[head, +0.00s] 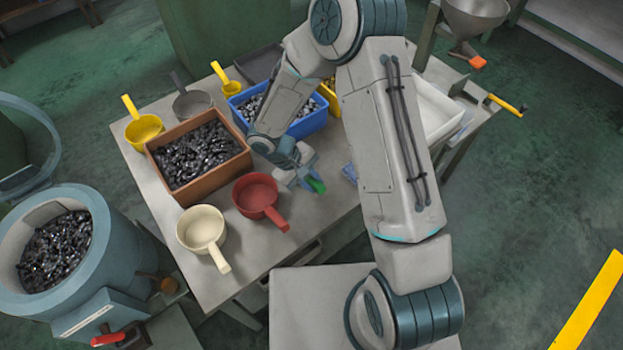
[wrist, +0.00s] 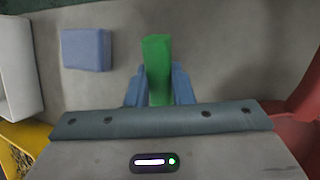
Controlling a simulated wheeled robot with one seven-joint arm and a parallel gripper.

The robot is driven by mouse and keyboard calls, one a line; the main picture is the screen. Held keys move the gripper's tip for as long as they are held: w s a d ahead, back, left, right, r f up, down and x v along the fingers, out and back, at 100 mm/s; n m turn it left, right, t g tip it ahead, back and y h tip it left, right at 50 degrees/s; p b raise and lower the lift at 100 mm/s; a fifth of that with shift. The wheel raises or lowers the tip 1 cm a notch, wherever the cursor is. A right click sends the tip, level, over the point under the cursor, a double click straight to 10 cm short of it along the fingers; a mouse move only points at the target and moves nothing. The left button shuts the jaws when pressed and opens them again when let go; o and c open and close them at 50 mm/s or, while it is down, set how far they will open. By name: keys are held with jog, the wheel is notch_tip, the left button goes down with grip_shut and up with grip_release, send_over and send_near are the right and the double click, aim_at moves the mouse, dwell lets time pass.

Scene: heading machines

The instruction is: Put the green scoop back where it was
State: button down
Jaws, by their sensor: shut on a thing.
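My gripper (head: 306,178) is shut on a green piece (head: 317,186), which looks like part of the green scoop. In the wrist view the green scoop (wrist: 158,58) shows as a plain green bar between my two blue fingertips (wrist: 157,88). No scoop bowl shows; the rest of it is hidden by my gripper. My gripper is low over the grey table (head: 330,222), right of the red scoop (head: 257,193) and in front of the blue bin (head: 308,126). I cannot tell whether the green scoop touches the table.
A brown bin (head: 240,166) of dark metal pieces stands left. A cream scoop (head: 201,228), a yellow scoop (head: 143,130), a grey scoop (head: 192,105) and a small yellow scoop (head: 231,87) stand around. A blue block (wrist: 86,50) lies near my gripper. A white tray (head: 438,107) stands right.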

jog(key=shift+f+b, duration=0.25)
jog(key=shift+b, duration=0.05)
jog(key=c, duration=1.3)
grip_release()
jog(key=shift+r, duration=0.1)
jog(key=shift+r, duration=0.1)
jog(key=shift+r+p, duration=0.2)
jog(key=shift+p, duration=0.25)
jog(key=s+b+v, duration=0.1)
jog(key=b+v, duration=0.1)
jog(key=v, duration=1)
jog(key=shift+s+d+r+m+t+y, duration=0.7)
jog(key=shift+s+d+r+m+y, duration=0.45)
jog(key=shift+s+d+r, duration=1.4)
jog(key=shift+s+d+r+m+t+y, duration=0.8)
jog(key=shift+s+d+r+m, duration=0.75)
jog(key=shift+d+r, duration=1.65)
jog(key=shift+s+d+r+m+t+y, duration=0.6)
jog(key=shift+s+d+r+m+y, duration=0.5)
jog(key=shift+s+d+r, duration=1.75)
